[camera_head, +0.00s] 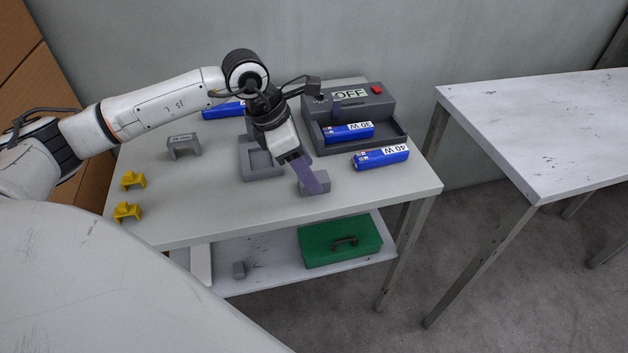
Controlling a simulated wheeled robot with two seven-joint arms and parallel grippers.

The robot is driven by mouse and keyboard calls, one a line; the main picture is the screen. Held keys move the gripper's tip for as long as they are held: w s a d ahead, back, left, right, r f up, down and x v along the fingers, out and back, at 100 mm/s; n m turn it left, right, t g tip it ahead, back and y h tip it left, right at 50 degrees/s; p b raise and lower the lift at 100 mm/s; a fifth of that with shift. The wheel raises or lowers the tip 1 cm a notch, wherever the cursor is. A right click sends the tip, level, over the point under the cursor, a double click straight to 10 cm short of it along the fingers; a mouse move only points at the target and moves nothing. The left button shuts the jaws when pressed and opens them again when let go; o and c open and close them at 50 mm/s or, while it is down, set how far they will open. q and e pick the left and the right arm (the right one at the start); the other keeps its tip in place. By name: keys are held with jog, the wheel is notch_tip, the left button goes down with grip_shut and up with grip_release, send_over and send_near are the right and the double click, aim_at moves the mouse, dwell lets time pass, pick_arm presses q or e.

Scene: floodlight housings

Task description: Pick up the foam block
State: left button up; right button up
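My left gripper (313,182) reaches down from the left arm with its purple fingers over a small grey block (322,188), likely the foam block, near the front of the table. The fingers overlap the block in this view and hide part of it. I cannot tell whether they touch it, or how far apart they are. The block appears to rest on the tabletop. My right gripper is not in view.
A grey tray (262,172) lies left of the gripper. A grey tester marked OFF (349,98) holds a blue 30 W box (349,132); a blue 40 W box (381,158) lies in front. Yellow pieces (128,211) stand at left. A green case (340,246) is below. The right table (540,130) is bare.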

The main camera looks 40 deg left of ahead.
pick_arm(q)
jog(key=shift+x, duration=0.95)
jog(key=shift+c, duration=0.3)
jog(key=c, duration=1.1)
jog(key=shift+o, duration=0.2)
jog(key=shift+r, duration=0.1)
notch_tip(320, 180, up, 10)
